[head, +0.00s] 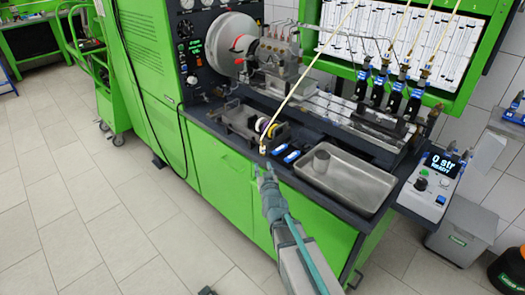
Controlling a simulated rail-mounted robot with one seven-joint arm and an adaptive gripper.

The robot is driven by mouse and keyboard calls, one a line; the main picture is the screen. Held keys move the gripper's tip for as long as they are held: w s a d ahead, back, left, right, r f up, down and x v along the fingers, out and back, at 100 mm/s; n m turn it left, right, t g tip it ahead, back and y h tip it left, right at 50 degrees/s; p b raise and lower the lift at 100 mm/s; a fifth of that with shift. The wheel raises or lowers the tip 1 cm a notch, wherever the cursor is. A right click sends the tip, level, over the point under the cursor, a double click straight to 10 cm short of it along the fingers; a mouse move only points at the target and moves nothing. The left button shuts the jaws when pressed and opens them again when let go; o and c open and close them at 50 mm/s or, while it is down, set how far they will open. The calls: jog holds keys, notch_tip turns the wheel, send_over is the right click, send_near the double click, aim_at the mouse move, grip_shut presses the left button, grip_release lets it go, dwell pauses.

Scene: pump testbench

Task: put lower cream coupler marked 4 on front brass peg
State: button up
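A long cream hose (310,76) runs down diagonally from the top of the view. It ends in a small cream and brass coupler (263,149) at the tip of my gripper (264,163). My gripper appears shut on this coupler, above the bench's front edge; the fingers are very small here. No number can be read on the coupler. Behind it, a dark fixture (240,124) carries rings in purple and yellow (262,125). I cannot make out a brass peg clearly; the front of the fixture is partly behind the hose and coupler.
Blue-marked blocks (291,156) lie between tray and coupler. Several dark injectors (392,101) with cream hoses stand at the back right. A control box (430,186) stands far right.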

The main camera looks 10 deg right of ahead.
aim_at(263, 147)
jog(key=shift+t+h, duration=0.4)
jog(key=shift+t, duration=0.3)
jog(key=w, duration=0.2)
jog(key=w+r+p, duration=0.1)
jog(key=w, duration=0.1)
jog(key=w+d+r, duration=0.1)
jog(key=shift+w+d+r, duration=0.1)
jog(key=shift+w+r, duration=0.1)
jog(key=shift+w, duration=0.2)
jog(key=shift+w+d+r+p, duration=0.1)
jog(key=shift+w+p, duration=0.6)
jog(key=shift+w, duration=0.6)
jog(key=shift+w+d+p, duration=0.1)
jog(key=shift+w+p, duration=0.55)
jog(key=shift+w, duration=0.65)
jog(key=shift+s, duration=0.1)
grip_shut()
